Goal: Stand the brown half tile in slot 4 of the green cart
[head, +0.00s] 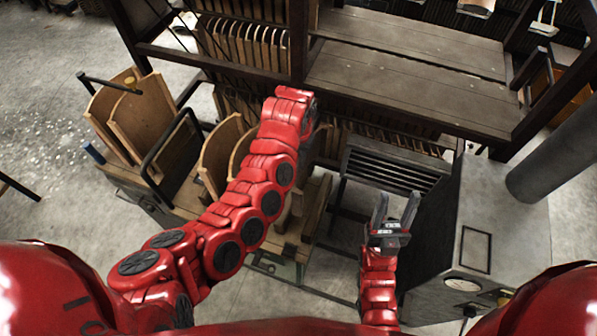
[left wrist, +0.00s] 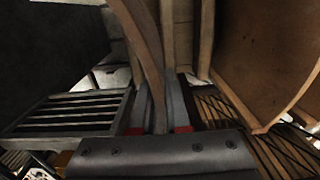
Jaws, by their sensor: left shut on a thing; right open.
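In the left wrist view my left gripper (left wrist: 160,105) is shut on a thin brown curved tile (left wrist: 146,50), seen nearly edge-on between the fingers. I take it for the brown half tile. In the head view the left arm hides the left fingers, and I cannot pick out the held tile. The cart (head: 183,213) stands at lower left below that arm, with brown curved tiles (head: 140,115) upright on it. Its slot numbers cannot be read, and the arm covers part of it. My right gripper (head: 393,210) is open and empty, fingers up, right of the cart.
A dark shelf frame (head: 410,60) with racked tiles (head: 245,42) stands behind the cart. A grey slatted rack (head: 392,172) and a grey cabinet (head: 490,215) are at right. In the left wrist view a large brown tile (left wrist: 265,50) stands close right of the held one.

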